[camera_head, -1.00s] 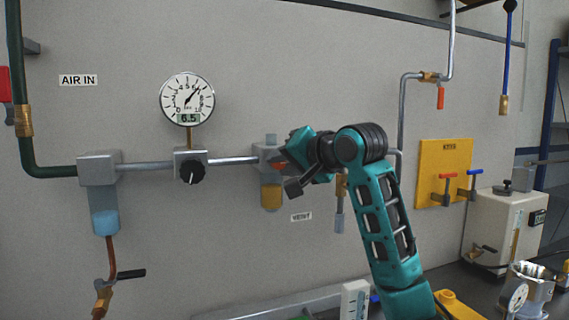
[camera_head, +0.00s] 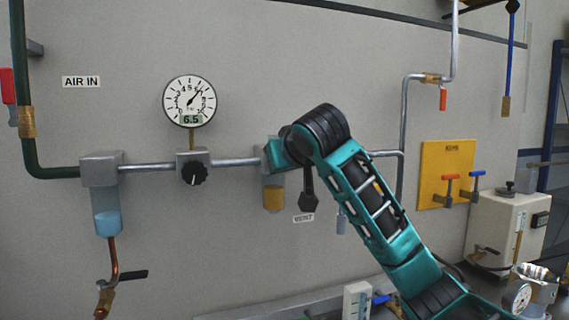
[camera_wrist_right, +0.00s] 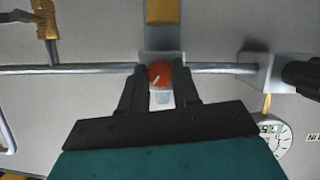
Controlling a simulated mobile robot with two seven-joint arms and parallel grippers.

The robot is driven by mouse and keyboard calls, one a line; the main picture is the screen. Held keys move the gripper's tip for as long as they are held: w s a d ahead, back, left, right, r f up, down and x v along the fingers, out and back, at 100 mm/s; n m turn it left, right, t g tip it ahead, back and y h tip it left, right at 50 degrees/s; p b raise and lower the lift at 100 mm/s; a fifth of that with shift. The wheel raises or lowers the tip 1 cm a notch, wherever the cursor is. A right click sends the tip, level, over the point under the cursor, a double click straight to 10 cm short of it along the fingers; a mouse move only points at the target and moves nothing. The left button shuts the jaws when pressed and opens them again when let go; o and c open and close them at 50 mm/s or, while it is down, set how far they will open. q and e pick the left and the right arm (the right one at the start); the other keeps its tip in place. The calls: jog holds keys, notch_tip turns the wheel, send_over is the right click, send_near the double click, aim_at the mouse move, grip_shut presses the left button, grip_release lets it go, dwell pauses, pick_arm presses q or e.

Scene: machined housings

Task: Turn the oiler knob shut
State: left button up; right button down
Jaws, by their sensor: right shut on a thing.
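The oiler has a grey block and an amber bowl (camera_head: 273,198) on the pipe in the head view. In the right wrist view, which is upside down, its bowl (camera_wrist_right: 163,12) is at the top. Its orange-red knob (camera_wrist_right: 160,72) has a white mark slanting toward the picture's lower left. My right gripper (camera_wrist_right: 159,82) has its two dark fingers on either side of the knob and is shut on it. In the head view my teal right arm hides the knob and most of the block. My left gripper is not in view.
A regulator with a black knob (camera_head: 194,173) and a gauge (camera_head: 189,101) reading 6.5 sits left of the oiler. Farther left is a filter with a blue bowl (camera_head: 108,223). A yellow panel (camera_head: 447,160) with red and blue handles is at right.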

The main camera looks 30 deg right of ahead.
jog(key=n+h, duration=0.1)
jog(key=n, duration=0.1)
jog(key=n+h, duration=0.2)
jog(key=shift+a+f+n, duration=0.1)
jog(key=shift+a+n, duration=0.1)
jog(key=shift+n, duration=0.2)
dwell(0.4)
jog(key=c, duration=0.8)
grip_release()
jog(key=shift+v, duration=6.4)
